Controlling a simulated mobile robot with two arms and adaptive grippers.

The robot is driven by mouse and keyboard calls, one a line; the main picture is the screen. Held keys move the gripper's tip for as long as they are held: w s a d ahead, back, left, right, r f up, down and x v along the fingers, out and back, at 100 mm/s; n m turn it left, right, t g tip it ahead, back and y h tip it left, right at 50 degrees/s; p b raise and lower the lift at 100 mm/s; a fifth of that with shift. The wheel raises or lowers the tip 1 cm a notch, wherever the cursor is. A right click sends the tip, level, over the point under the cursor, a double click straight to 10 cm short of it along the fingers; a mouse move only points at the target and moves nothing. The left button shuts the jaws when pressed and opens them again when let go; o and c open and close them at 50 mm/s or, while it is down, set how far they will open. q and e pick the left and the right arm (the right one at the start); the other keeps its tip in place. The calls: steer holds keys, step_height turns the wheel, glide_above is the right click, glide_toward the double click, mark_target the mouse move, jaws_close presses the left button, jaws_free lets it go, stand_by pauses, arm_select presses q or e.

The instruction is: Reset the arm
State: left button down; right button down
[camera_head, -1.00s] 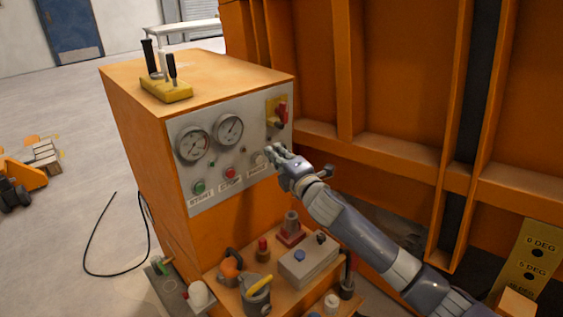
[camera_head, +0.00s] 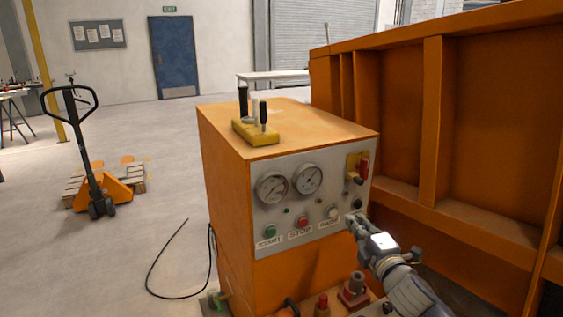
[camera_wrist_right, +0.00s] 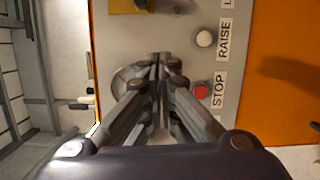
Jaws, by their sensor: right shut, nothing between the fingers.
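My right gripper (camera_head: 354,219) is shut and empty. In the head view it is just in front of the lower right of the grey control panel (camera_head: 330,178), below and right of the white raise button (camera_head: 333,212). In the right wrist view my gripper (camera_wrist_right: 160,62) points at the panel, with the raise button (camera_wrist_right: 204,38) and the red stop button (camera_wrist_right: 201,90) to its right. It partly covers a gauge there. I cannot tell if the fingertips touch the panel. My left gripper is not in view.
The orange cabinet (camera_head: 225,200) carries a yellow lever block (camera_head: 255,132) on top. The orange sandbed wall (camera_head: 490,130) stands close on the right. A pallet jack (camera_head: 100,195) is at the left. A black cable (camera_head: 165,260) lies on open floor.

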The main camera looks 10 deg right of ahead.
steer(key=s+a+f+m+g+h, duration=0.1)
steer(key=s+a+f+m+g, duration=0.15)
steer(key=s+f+m, duration=0.4)
steer(key=s+a+f+m+g+h, duration=0.1)
steer(key=s+f+m+g, duration=0.25)
steer(key=s+f, duration=0.6)
steer(key=s+a+f+m+g, duration=0.1)
steer(key=s+f+m+g, duration=0.35)
steer(key=s, duration=0.75)
steer(key=s+a+f+m+g, duration=0.1)
steer(key=s+f+m+g, duration=0.3)
steer(key=s, duration=0.8)
step_height(320, 180, down, 27)
steer(key=s+g, duration=0.1)
steer(key=s, duration=0.1)
steer(key=s+d+f+g, duration=0.1)
steer(key=s+d+f, duration=0.1)
steer(key=s+f, duration=1.4)
steer(key=shift+s+d+n, duration=0.25)
steer(key=shift+s+n, duration=0.2)
steer(key=shift+s, duration=0.15)
steer(key=shift+g, duration=0.25)
